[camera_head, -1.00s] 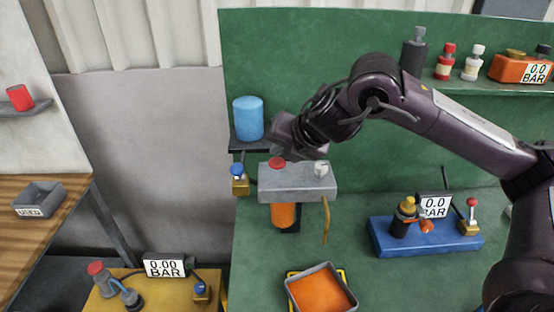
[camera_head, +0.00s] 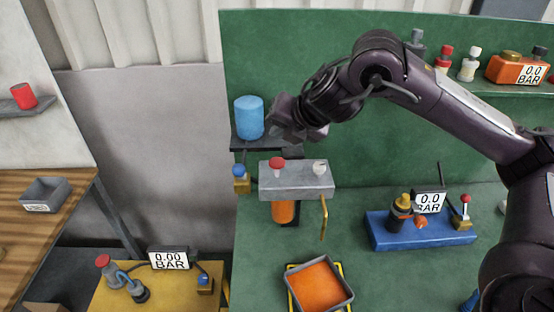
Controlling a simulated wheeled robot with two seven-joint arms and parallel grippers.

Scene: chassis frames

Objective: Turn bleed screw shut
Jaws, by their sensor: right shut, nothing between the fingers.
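A grey block (camera_head: 297,181) is mounted on the green panel. A red knob (camera_head: 277,163) sits on its left top and a pale knob (camera_head: 320,167) on its right top; I cannot tell for sure which is the bleed screw. An orange cylinder (camera_head: 283,211) hangs below the block, and a yellow tube (camera_head: 323,218) hangs from its right end. My right gripper (camera_head: 279,128) is shut and empty, above the block and just right of the blue cylinder (camera_head: 249,118). Its fingertips are dark and hard to make out. My left gripper is out of view.
A tray of orange liquid (camera_head: 318,286) stands below the block. A blue valve (camera_head: 239,178) is at the block's left. A blue base with a gauge (camera_head: 425,231) is at right. Bottles (camera_head: 468,66) stand on the upper shelf. A yellow stand (camera_head: 150,292) is at lower left.

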